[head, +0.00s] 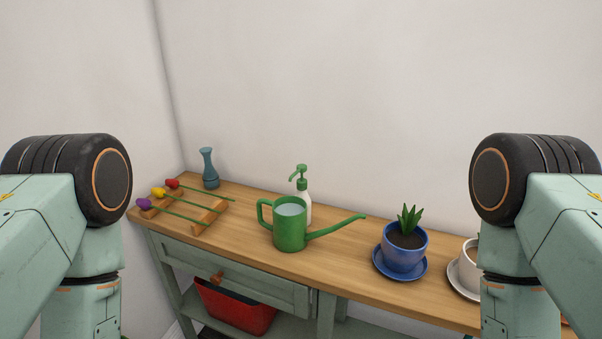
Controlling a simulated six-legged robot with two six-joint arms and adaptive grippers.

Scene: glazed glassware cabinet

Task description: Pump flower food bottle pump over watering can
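A green watering can (289,231) stands upright on the wooden table, its handle to the left and its long spout to the right. A pale surface shows inside its open top. A white pump bottle (305,199) with a green pump head (300,173) stands just behind the can, which hides its lower part. The nozzle points left. My two arms come in from the left and right edges of the head view, both well apart from the can and bottle. Neither gripper shows.
On the wooden table (345,259), a rack (207,217) with several flowers and a blue vase (209,170) stand left. A blue potted plant (405,249) on a saucer and a white pot (468,268), partly hidden by my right arm, stand right. A red container (236,307) sits below.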

